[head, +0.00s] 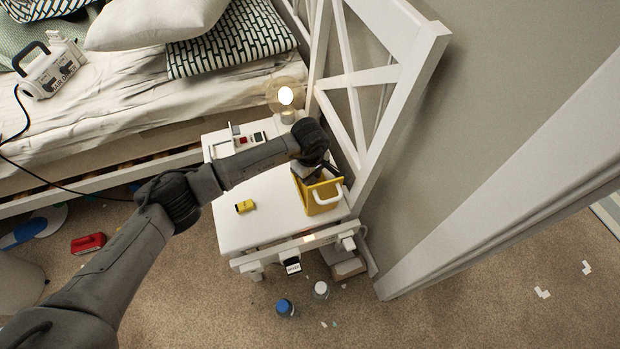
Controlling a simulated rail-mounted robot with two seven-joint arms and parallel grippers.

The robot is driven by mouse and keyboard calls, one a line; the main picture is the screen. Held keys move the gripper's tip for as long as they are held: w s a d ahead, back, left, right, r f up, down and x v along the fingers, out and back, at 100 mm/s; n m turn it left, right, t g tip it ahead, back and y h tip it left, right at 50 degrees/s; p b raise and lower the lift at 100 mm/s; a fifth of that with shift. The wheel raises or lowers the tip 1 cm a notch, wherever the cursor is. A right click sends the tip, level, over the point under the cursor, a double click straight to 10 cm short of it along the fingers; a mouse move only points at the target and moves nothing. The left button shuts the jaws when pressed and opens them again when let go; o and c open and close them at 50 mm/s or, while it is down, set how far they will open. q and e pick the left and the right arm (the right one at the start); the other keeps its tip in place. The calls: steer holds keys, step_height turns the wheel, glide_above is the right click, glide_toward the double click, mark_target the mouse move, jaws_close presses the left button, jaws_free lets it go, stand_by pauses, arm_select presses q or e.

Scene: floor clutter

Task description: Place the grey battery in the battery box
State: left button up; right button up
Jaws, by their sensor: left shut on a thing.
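A yellow battery box (323,208) with a white handle stands on the right front part of the white bedside table. My left gripper (317,172) is over the box's open top, pointing down. It is shut on a small grey thing, which looks like the grey battery; the wrist and fingers hide most of it. I cannot tell whether it touches the inside of the box. My right gripper is not in view.
A small yellow block (245,206) lies on the white table (265,225), left of the box. A lit lamp (286,97) and small items stand at the table's back. The white bed frame (357,110) rises close on the right. Bottles (284,307) stand on the carpet.

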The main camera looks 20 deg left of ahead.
arm_select(q)
steer(key=shift+f, duration=0.4)
steer(key=o, duration=0.5)
steer(key=shift+f, duration=0.15)
steer(key=shift+c, duration=0.2)
steer(key=shift+o, duration=0.8)
step_height(320, 180, up, 12)
steer(key=p, duration=0.6)
steer(key=shift+r, duration=0.2)
